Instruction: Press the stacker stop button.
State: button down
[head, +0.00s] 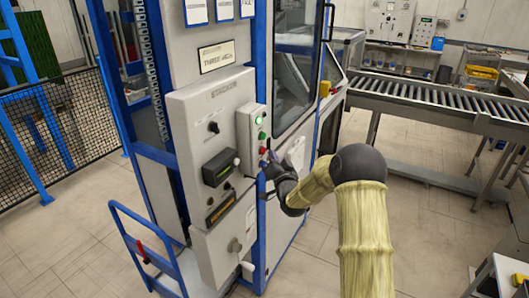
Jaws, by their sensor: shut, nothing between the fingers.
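The stacker cabinet (185,115) is a grey panel marked "STACKER" on a blue-framed machine. A small grey button box (244,128) stands out from its right side. A white button (259,120), a green button (262,135) and a red button (263,151) sit on the box in a column from top to bottom. My gripper (267,159) is shut and empty, beside the lower part of the box and close to the red button. I cannot tell whether the fingertips touch the button. My dark wrist partly hides the area below the box.
A blue-framed cart (150,255) stands at the lower left by the cabinet. A roller conveyor (430,100) runs across the back right. A black mesh fence (60,120) stands at the left. The tiled floor between cabinet and conveyor is clear around my arm.

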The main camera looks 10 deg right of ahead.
jog(key=shift+a, duration=0.1)
jog(key=shift+w+a+b, duration=0.25)
jog(key=shift+b, duration=0.25)
jog(key=shift+w+a+b, duration=0.25)
jog(key=shift+a+b, duration=0.1)
jog(key=shift+a, duration=0.05)
dwell(0.8)
jog(key=shift+d, duration=0.1)
jog(key=shift+s+d+b, duration=0.5)
jog(key=shift+d, duration=0.1)
jog(key=shift+d, duration=0.1)
jog(key=s+d+b, duration=0.1)
jog(key=d, duration=0.1)
jog(key=s+d+b, duration=0.1)
jog(key=s+d, duration=0.1)
dwell(0.7)
